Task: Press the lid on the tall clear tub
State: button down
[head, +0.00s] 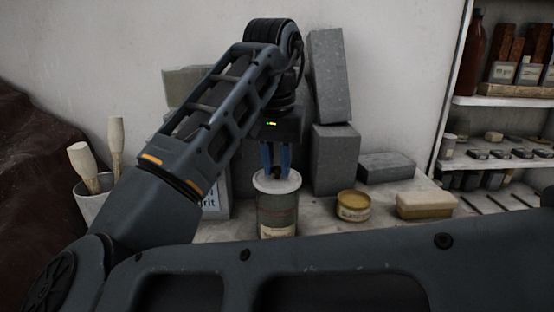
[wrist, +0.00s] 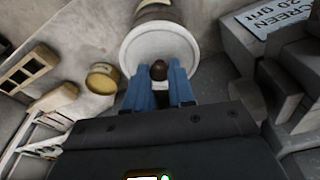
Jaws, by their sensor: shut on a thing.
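The tall clear tub (head: 277,212) stands upright on the bench, greenish inside, with a pale label low on its front. The white round lid (head: 264,184) is at the tub's top; I cannot tell whether it is fully seated. In the wrist view the lid (wrist: 145,44) is a pale disc with a dark brown knob (wrist: 159,69), covering most of the tub (wrist: 153,12). My gripper (head: 276,171) points down over the lid. Its blue fingers, also in the wrist view (wrist: 159,77), are shut on the knob from both sides.
A yellow tin (head: 353,206) and a tan block (head: 427,204) stand to the right. Grey blocks (head: 335,160) stand behind. A white pot with brushes (head: 92,199) is at the left. Shelves (head: 500,100) fill the right side.

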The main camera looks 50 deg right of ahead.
dwell(0.4)
jog(key=shift+c, duration=2)
grip_release()
jog(key=shift+r, duration=0.1)
jog(key=shift+r+p, duration=1.2)
jog(key=shift+p, duration=0.2)
jog(key=shift+r+p, duration=0.4)
jog(key=shift+r, duration=1.8)
jog(key=shift+c, duration=0.4)
grip_shut()
